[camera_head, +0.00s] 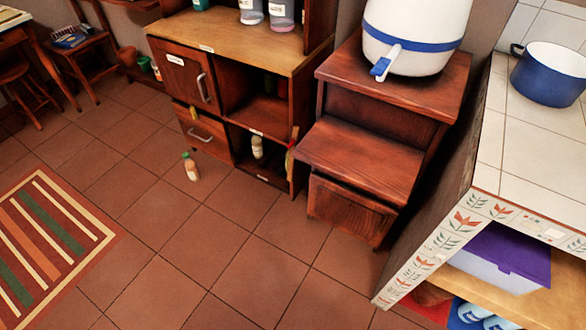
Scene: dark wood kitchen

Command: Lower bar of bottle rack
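Neither of my grippers is in view. A wooden cabinet (247,52) stands against the back wall. Its lower right compartment holds an upright pale bottle (257,147) with a dark label. Another bottle (191,167), orange and cream with a green cap, stands on the floor tiles in front of the cabinet. A red and yellow item (290,158) shows at the compartment's right edge, partly hidden; I cannot tell what it is. I cannot make out a bar clearly, and no separate bottle rack is plain to see.
A stepped wooden stand (360,155) with a white and blue dispenser (415,35) is right of the cabinet. A tiled counter (530,140) with a blue pot (550,75) fills the right side. A striped rug (50,245) lies left. The middle floor is clear.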

